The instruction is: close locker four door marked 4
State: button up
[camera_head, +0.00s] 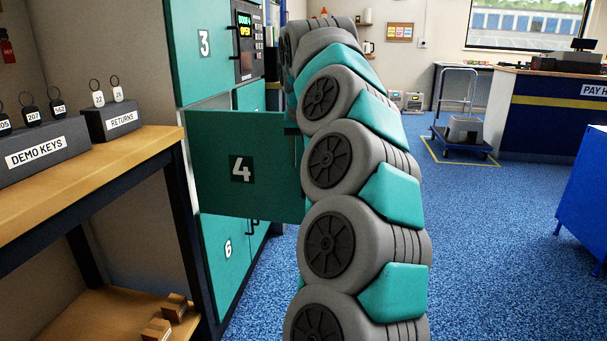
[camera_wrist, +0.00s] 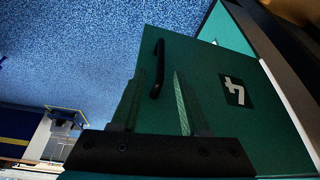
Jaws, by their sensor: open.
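The teal locker door marked 4 (camera_head: 217,185) stands swung open from the cabinet in the head view. In the wrist view the door (camera_wrist: 215,125) fills much of the picture, with its 4 label (camera_wrist: 237,91) rotated. Its black bar handle (camera_wrist: 157,69) shows near my fingertips. My gripper (camera_wrist: 160,76) is open, with its two fingers apart and pointing toward the handle area. I cannot tell whether a finger touches the door or handle. In the head view my arm hides the gripper and the door's outer edge.
Doors 3 (camera_head: 203,44) and 6 (camera_head: 228,247) look shut. A small display (camera_head: 245,30) on the cabinet reads open. A wooden bench (camera_head: 120,152) with key boxes stands close on the left. Blue floor (camera_head: 490,240) is clear to the right; a trolley (camera_head: 463,148) stands farther back.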

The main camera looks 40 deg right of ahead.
jog(key=x, duration=0.5)
jog(key=shift+w, duration=0.1)
grip_shut()
dwell(1.2)
